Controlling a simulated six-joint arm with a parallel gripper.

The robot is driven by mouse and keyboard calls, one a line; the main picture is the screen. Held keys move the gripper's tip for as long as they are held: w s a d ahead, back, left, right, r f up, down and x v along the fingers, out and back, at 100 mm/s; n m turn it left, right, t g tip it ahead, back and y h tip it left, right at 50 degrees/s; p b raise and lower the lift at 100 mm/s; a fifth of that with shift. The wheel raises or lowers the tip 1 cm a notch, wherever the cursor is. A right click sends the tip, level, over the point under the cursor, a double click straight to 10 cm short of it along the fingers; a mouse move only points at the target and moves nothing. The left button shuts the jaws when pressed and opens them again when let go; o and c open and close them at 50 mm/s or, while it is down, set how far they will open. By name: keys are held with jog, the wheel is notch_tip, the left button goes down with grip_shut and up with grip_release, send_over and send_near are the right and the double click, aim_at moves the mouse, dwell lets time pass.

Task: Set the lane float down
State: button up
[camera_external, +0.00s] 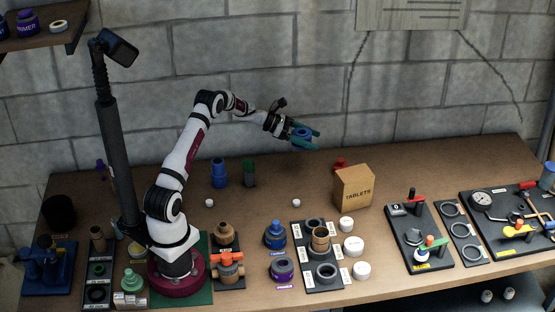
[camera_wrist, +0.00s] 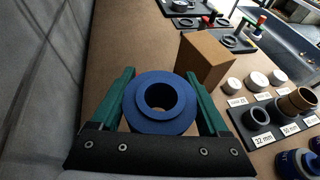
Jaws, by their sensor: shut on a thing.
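The lane float appears to be the blue ring-shaped piece (camera_external: 301,133) with a round central hole, held up in the air above the back of the bench. In the wrist view the blue float (camera_wrist: 138,110) sits between two green fingers, its hole facing the camera. My gripper (camera_external: 316,141) is shut on it, with a finger along each side; the gripper also shows in the wrist view (camera_wrist: 161,72). The float is clear of the bench top. Its far side is hidden in the wrist view.
A cardboard TABLETS box (camera_external: 353,188) stands to the right, below the gripper's height. A dark tray of rings (camera_external: 322,285) and white tubs (camera_external: 354,246) are at the front. Bench between is mostly clear.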

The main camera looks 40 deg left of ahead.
aim_at(316, 176)
jog(key=shift+n+t, duration=0.3)
jog(key=shift+t, duration=0.1)
jog(key=w+f, duration=0.1)
jog(key=f, duration=0.3)
jog(key=w+f, duration=0.1)
jog(key=f, duration=0.4)
jog(key=d+f, duration=0.1)
jog(key=f, duration=0.4)
jog(key=shift+w+f, duration=0.1)
jog(key=shift+w, duration=0.3)
